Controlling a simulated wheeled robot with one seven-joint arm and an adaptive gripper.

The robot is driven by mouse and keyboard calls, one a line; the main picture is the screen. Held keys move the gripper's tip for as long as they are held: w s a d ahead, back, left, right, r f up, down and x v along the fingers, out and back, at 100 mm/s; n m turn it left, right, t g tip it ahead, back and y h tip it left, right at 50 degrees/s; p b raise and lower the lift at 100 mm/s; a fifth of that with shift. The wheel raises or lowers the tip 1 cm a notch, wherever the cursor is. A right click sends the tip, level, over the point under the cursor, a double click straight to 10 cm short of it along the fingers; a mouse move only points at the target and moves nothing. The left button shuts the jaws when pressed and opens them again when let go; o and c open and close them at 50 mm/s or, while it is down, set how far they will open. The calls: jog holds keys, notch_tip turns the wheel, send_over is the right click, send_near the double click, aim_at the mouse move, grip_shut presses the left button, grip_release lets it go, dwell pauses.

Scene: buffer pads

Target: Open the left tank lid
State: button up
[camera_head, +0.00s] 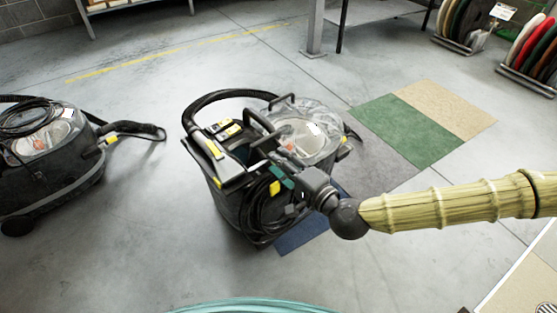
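The grey and black cleaning machine (240,205) stands on the floor in the middle of the view. On its left part is a dark tank top (232,150) with yellow pieces. I cannot tell where its lid ends or whether it is raised. My gripper (283,165) is over the machine between the two parts, coming in from the right. Its dark fingers blend with the machine's black parts, so contact and opening are unclear.
A second cleaning machine (50,160) stands at the left, its black hose end (150,130) pointing towards the middle. Carpet tiles (405,130) lie to the right. Racks of round pads (465,22) stand at the back right. A table leg (315,28) stands behind. Floor between the machines is clear.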

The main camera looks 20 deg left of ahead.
jog(key=v, duration=1)
jog(key=shift+s+d, duration=0.2)
jog(key=shift+d, duration=0.15)
jog(key=shift+r, duration=0.1)
